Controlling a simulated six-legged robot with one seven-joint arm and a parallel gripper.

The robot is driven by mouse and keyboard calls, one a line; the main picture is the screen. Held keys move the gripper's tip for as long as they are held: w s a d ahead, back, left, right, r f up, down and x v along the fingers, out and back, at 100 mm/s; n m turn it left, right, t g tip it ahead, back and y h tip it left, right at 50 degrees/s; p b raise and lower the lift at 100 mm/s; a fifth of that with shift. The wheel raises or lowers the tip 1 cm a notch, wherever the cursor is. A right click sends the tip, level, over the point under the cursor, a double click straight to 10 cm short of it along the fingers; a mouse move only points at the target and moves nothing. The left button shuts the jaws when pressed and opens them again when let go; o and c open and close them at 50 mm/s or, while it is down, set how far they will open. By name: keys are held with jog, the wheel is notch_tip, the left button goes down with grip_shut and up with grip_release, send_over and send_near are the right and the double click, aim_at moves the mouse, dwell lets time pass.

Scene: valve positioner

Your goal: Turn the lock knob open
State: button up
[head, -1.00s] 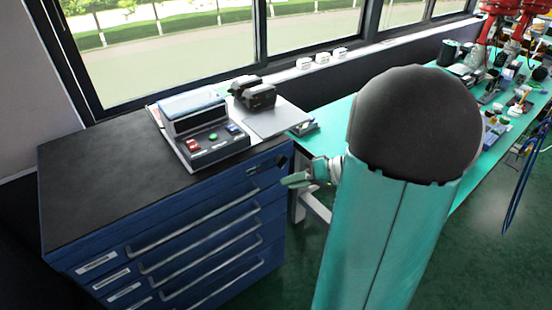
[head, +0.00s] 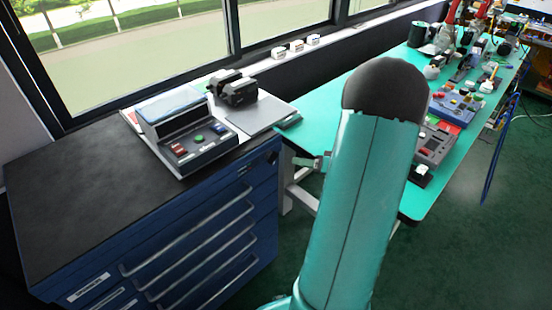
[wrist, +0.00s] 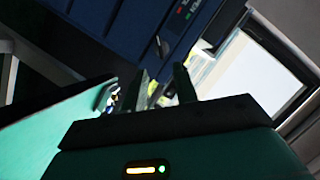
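The lock knob (head: 272,157) is a small dark knob at the upper right of the blue drawer cabinet's front (head: 215,235). In the wrist view the knob (wrist: 162,46) shows as a small dark shape on the blue front, beyond the fingertips. My gripper (wrist: 163,85) has its two green fingers apart, with nothing held between them. In the head view my gripper (head: 312,163) is just right of the knob, apart from it and partly hidden by my arm. How far the knob is turned is too small to tell.
A grey device with coloured buttons (head: 190,135) and a black device (head: 234,90) stand on the cabinet's dark top (head: 85,185). A long green workbench (head: 335,105) with several items stands to the right. Open floor lies in front.

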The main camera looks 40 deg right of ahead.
aim_at(276, 159)
jog(key=x, duration=0.9)
jog(key=shift+w+a, duration=0.1)
jog(key=shift+w, duration=0.15)
grip_shut()
